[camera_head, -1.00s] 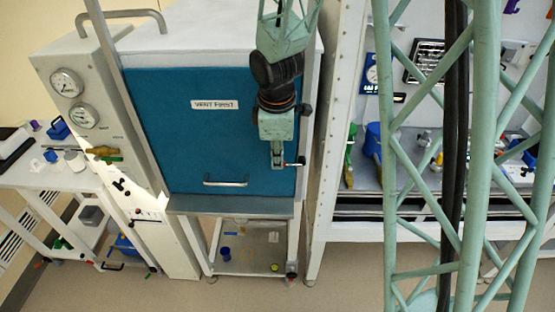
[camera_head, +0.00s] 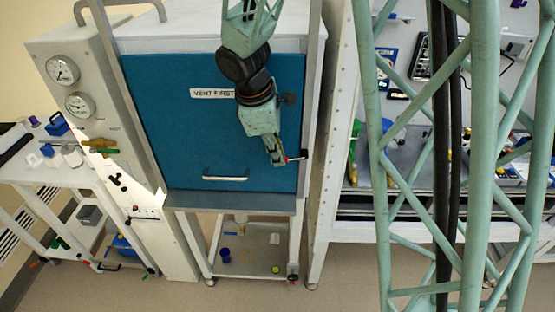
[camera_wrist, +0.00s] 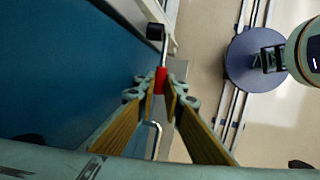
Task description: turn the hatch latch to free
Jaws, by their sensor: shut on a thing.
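The hatch (camera_head: 165,130) is a closed blue panel in a grey frame, with a "VENT FIRST" label. The hatch latch (camera_head: 303,154) is at its right edge, a small lever with a dark end and a red grip. In the wrist view the latch's black end (camera_wrist: 155,31) and thin metal arm lead to the red grip (camera_wrist: 161,80). My gripper (camera_head: 283,161) is tilted, its fingers pointing down and right. In the wrist view my gripper (camera_wrist: 160,92) is shut on the red grip, one finger on either side. The fingertips hide part of the grip.
A metal bar handle (camera_head: 225,178) is low on the hatch, left of my gripper. A grey ledge (camera_head: 235,203) runs below the hatch. Two gauges (camera_head: 62,70) are on the left panel.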

